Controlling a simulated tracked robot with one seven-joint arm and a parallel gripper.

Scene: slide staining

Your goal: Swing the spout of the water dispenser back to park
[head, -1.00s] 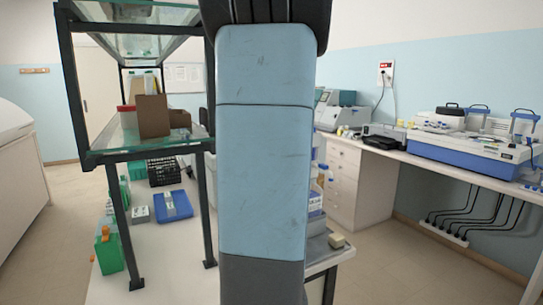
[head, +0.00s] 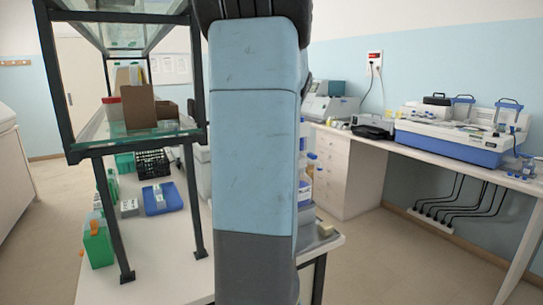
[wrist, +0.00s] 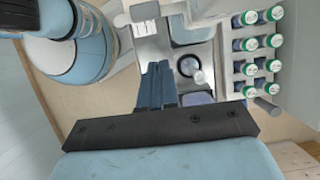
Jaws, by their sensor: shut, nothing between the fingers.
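My gripper (wrist: 157,65) shows in the wrist view with its two dark blue fingers together and nothing between them. The fingers point over a grey metallic surface (wrist: 150,48). Just right of the fingertips is a dark round opening with a pale, short cylinder (wrist: 198,75) beside it. I cannot tell whether this is part of the water dispenser or its spout. No spout can be made out clearly in either view. In the head view my own arm hides the middle of the scene, and the gripper is out of sight.
A rack of green-capped vials (wrist: 259,42) stands right of my fingers. An instrument (head: 455,145) occupies the right bench. Floor between benches is clear.

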